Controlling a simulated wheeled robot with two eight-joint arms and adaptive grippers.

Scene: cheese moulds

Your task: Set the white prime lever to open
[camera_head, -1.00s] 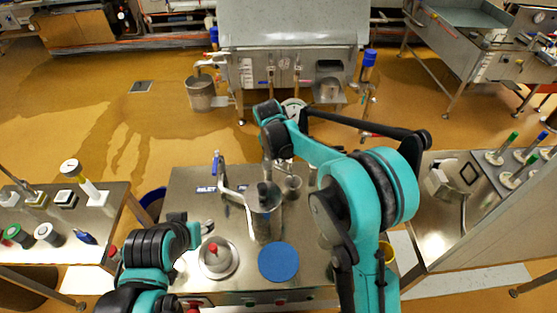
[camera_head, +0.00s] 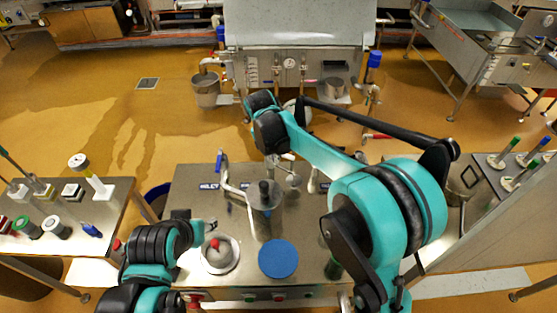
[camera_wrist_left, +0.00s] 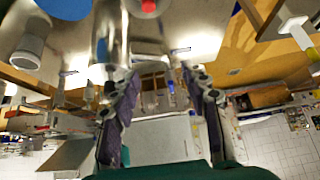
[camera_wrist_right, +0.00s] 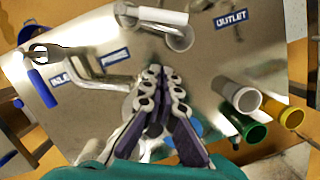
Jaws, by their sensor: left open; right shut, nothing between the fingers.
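A white cylindrical handle (camera_wrist_right: 150,14), which looks like the white prime lever, lies across a metal pipe end at the top of the right wrist view. I cannot tell its setting. My right gripper (camera_wrist_right: 162,75) is shut and empty, its tips below the handle in that picture and apart from it. In the head view the right gripper (camera_head: 282,160) is over the back of the steel table; I cannot make out the lever there. My left gripper (camera_head: 210,228) is open beside the red-knobbed part; its spread fingers show in the left wrist view (camera_wrist_left: 157,80).
The steel table (camera_head: 190,210) carries a bent pipe (camera_head: 235,190), a blue lever (camera_wrist_right: 42,88), a blue disc (camera_head: 278,258) and a red-knobbed round part (camera_head: 220,255). An OUTLET label (camera_wrist_right: 231,18) and grey (camera_wrist_right: 240,97), green and yellow tubes lie right of the gripper.

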